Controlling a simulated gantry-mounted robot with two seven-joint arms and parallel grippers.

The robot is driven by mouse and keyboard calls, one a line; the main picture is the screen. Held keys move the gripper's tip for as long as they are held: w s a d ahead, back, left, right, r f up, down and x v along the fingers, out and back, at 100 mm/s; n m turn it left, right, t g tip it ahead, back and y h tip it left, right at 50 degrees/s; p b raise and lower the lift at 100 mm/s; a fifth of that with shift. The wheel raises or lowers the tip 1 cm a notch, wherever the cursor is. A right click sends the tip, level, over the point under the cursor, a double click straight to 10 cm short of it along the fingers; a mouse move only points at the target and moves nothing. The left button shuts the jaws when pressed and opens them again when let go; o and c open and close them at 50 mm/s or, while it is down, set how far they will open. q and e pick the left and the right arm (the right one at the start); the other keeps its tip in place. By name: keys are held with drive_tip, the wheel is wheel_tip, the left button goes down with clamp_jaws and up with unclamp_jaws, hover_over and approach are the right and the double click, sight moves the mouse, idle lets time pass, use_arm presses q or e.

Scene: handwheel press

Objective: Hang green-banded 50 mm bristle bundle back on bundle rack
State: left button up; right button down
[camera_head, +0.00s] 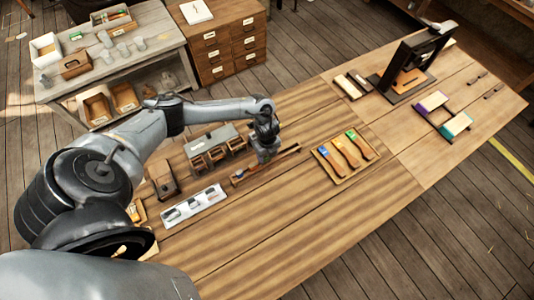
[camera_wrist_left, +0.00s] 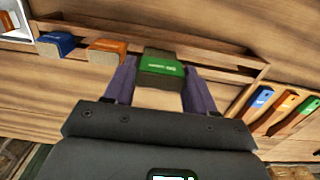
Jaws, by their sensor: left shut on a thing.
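The green-banded bundle (camera_wrist_left: 162,67) sits between the two fingers of my left gripper (camera_wrist_left: 160,82) in the left wrist view. The gripper is shut on it. The bundle is at the wooden bundle rack (camera_wrist_left: 225,62), in line with a blue-banded bundle (camera_wrist_left: 56,44) and an orange-banded bundle (camera_wrist_left: 107,51) to its left. I cannot tell whether it rests in the rack or is just above it. In the head view my left gripper (camera_head: 265,158) is over the long narrow rack (camera_head: 288,155) and hides the bundle. My right gripper is not in view.
A tray (camera_head: 365,163) with blue, orange and green-marked tools lies right of the rack. A white tray (camera_head: 208,204) lies left of it, and a grey-topped holder (camera_head: 213,137) stands behind. A dark press frame (camera_head: 408,62) stands at the far right.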

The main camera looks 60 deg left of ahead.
use_arm(q)
drive_tip(key=shift+f+b, duration=0.9)
drive_tip(key=shift+f, duration=0.4)
drive_tip(key=o, duration=1.1)
wheel_tip(320, 180, up, 11)
drive_tip(key=shift+f, duration=0.1)
